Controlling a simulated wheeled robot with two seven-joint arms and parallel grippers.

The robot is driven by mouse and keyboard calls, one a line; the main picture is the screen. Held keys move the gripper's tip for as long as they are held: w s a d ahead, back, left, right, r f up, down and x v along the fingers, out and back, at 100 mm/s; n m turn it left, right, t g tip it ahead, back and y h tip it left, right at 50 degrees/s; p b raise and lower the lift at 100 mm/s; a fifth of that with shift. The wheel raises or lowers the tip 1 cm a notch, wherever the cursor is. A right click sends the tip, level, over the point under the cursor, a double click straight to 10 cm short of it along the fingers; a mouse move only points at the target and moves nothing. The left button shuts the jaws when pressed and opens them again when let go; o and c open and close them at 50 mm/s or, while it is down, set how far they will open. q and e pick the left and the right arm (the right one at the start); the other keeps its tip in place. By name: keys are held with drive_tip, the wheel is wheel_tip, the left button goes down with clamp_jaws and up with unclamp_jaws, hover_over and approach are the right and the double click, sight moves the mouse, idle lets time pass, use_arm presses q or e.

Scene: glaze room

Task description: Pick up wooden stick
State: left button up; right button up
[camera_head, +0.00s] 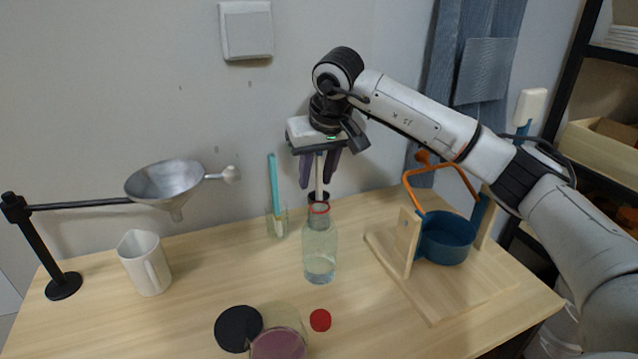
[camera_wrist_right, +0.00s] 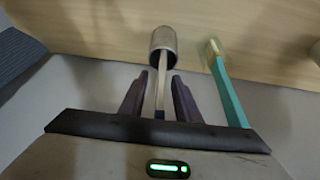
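A pale wooden stick (camera_head: 320,175) stands upright behind the glass bottle, its lower end in a dark metal cup (camera_head: 318,198). My right gripper (camera_head: 320,180) points down over it from above, with its two purple fingers on either side of the stick. In the right wrist view, the stick (camera_wrist_right: 161,85) runs between the fingertips (camera_wrist_right: 160,76) into the mouth of the metal cup (camera_wrist_right: 163,40). A gap shows on both sides of the stick, so the fingers are open and apart from it. My left gripper is not in view.
A clear bottle (camera_head: 319,256) stands in front of the cup. A glass with a turquoise-handled brush (camera_head: 273,182) is close on the left. A blue pot (camera_head: 446,240) on a wooden stand is at right; a funnel (camera_head: 166,183) and white jug (camera_head: 145,262) are at left.

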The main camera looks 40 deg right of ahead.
clamp_jaws()
